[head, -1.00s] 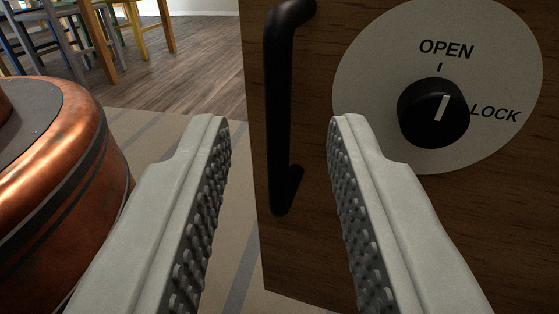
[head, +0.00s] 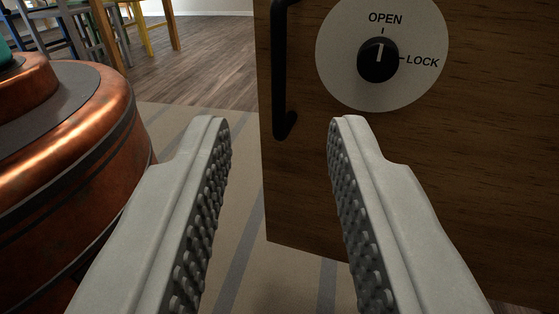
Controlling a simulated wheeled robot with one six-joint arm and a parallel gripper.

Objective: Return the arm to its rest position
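My gripper (head: 280,125) is open and empty, its two grey fingers with studded inner pads reaching forward from the bottom of the view. Ahead of it stands a dark wooden cabinet door (head: 480,150) with a black bar handle (head: 282,75). On the door is a round pale plate (head: 420,85) marked OPEN and LOCK, with a black knob (head: 379,62). The knob's white mark points up, near OPEN. The fingers appear apart from the door and handle. The rest of my arm is out of view.
A large copper-coloured rounded body (head: 70,150) with dark bands fills the left side, close to the left finger. A striped rug (head: 200,120) covers the floor. Chairs and a table (head: 100,25) stand at the back left on a wooden floor (head: 210,60).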

